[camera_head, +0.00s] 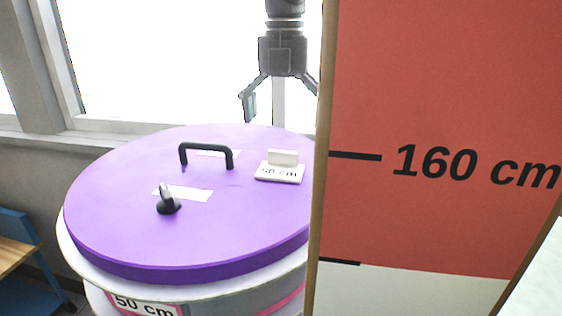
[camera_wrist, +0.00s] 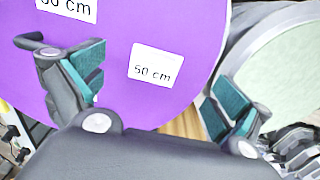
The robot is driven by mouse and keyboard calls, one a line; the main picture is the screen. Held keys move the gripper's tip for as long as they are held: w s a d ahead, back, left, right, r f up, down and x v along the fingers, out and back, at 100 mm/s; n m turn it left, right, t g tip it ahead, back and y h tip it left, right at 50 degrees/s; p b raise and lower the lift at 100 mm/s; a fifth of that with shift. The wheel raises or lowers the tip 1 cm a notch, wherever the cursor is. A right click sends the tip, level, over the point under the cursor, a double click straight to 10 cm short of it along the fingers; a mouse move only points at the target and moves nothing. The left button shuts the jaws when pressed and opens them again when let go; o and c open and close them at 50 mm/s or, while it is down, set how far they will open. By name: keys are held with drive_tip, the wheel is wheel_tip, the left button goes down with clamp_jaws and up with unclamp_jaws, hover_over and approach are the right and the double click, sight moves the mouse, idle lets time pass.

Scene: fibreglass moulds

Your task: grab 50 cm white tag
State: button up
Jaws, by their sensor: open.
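A white tag (camera_head: 280,172) marked 50 cm, with a raised white block on it, lies on the purple round lid (camera_head: 120,225) near its right side. In the wrist view, a white 50 cm label (camera_wrist: 155,66), which looks like this tag, lies between and beyond my fingers. A second white label (camera_wrist: 68,8) is cut off at the top left there. My gripper (camera_head: 283,104) is open and empty, pointing down above the far right part of the lid. Its right finger is partly hidden behind a board. Both teal fingertips show in the wrist view (camera_wrist: 160,84), apart from the tag.
A black handle (camera_head: 206,148), a black knob (camera_head: 168,204) and a white paper (camera_head: 190,194) are on the lid. A tall red board (camera_head: 440,80) marked 160 cm blocks the right side of the head view. A bright window stands behind.

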sight(283, 152)
wheel_tip(283, 152, down, 2)
drive_tip(key=shift+f, duration=0.1)
drive_tip(key=shift+s+f+p, duration=0.1)
drive_tip(key=shift+f+p, duration=0.2)
drive_tip(key=shift+p, duration=0.45)
drive_tip(key=shift+s+a+f+p, duration=0.1)
drive_tip(key=shift+f+p, duration=1)
drive_tip(key=shift+f, duration=1.15)
drive_tip(key=c, duration=1.5)
